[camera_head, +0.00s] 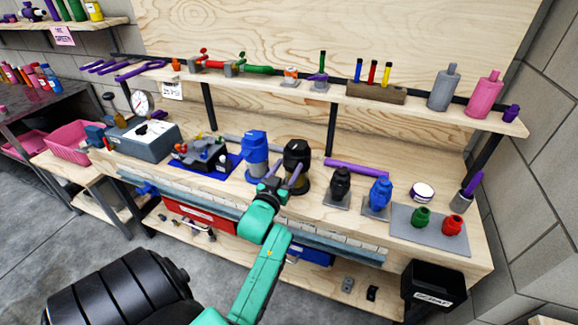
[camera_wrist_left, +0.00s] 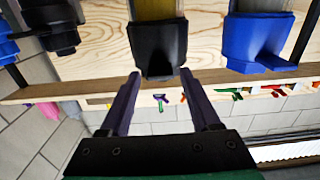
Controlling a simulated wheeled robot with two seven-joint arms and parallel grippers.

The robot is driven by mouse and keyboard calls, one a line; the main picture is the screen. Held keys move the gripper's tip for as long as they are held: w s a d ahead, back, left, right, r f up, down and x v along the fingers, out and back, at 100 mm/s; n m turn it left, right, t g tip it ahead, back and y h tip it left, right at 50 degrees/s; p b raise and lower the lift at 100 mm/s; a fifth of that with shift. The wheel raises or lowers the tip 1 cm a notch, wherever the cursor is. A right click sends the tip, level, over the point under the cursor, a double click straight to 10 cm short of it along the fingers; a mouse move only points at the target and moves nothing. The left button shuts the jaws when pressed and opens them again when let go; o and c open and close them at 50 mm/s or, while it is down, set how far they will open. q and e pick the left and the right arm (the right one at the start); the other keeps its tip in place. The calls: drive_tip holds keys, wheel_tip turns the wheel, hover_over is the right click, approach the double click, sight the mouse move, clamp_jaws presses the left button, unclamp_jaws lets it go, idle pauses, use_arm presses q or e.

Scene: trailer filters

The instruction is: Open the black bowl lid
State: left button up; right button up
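The black-topped filter (camera_head: 297,152) stands upright on the workbench, with a black lid above an amber bowl. In the left wrist view, which is upside down, the black lid (camera_wrist_left: 158,48) is in the middle. My left gripper (camera_head: 284,177) is in front of the filter, its two purple fingers apart and empty. In the left wrist view the fingertips (camera_wrist_left: 160,76) lie at either side of the lid's edge. I cannot tell whether they touch it. The gripper hides part of the filter's lower front in the head view. My right gripper is not in view.
A blue-topped filter (camera_head: 255,150) stands close to the left. Black (camera_head: 341,184) and blue (camera_head: 380,193) fittings stand to the right, near a grey mat (camera_head: 432,238) with green and red pieces. A shelf (camera_head: 420,112) runs above the bench. A black bin (camera_head: 433,285) is at lower right.

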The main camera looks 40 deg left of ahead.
use_arm(q)
clamp_jaws()
idle(1.2)
